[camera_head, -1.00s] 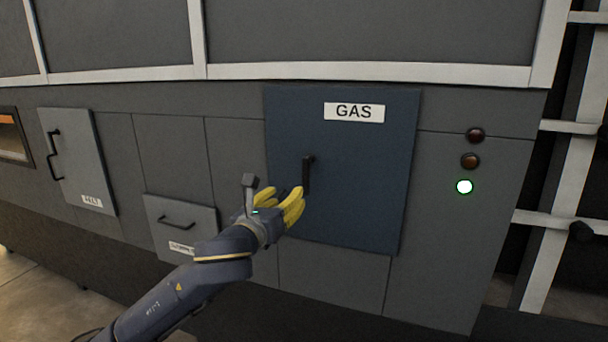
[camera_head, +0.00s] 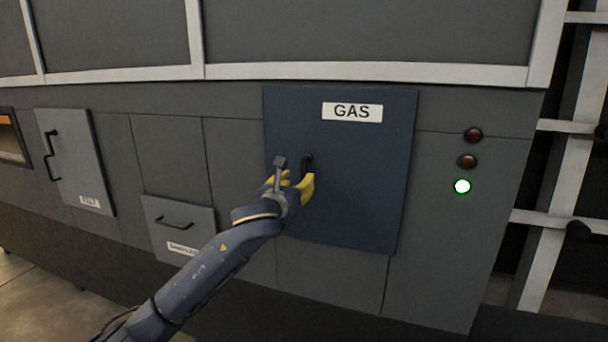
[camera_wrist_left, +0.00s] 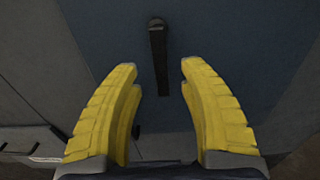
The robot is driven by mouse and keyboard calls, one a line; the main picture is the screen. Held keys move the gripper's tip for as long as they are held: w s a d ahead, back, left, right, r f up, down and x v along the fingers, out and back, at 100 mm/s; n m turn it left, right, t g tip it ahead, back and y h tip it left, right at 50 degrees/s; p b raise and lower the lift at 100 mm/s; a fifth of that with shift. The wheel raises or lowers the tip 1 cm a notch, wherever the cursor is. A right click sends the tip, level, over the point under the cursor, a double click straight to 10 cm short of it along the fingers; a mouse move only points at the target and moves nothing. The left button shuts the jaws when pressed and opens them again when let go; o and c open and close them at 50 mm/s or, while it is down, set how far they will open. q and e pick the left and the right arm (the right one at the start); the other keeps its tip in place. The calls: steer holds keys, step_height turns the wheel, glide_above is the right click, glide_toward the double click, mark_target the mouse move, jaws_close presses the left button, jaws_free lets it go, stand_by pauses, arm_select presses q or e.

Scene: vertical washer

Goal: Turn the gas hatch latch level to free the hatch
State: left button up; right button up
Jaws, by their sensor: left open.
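The blue gas hatch (camera_head: 355,195) with its white GAS label (camera_head: 352,112) is flat in the machine front. Its black latch lever (camera_head: 307,163) hangs upright near the hatch's left side. My left gripper (camera_head: 298,182) is open at the lever's lower part and hides some of it. In the left wrist view, the lever (camera_wrist_left: 158,60) points down between the two yellow fingers of the left gripper (camera_wrist_left: 161,75). Gaps show between the lever and both fingers. My right gripper is not seen.
At left are a grey door (camera_head: 75,160) with a black handle and a lower panel with a handle (camera_head: 178,222). Pale rails frame the upper panels.

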mark_target(303, 174)
arm_select(q)
steer(key=shift+x, duration=3)
jaws_close()
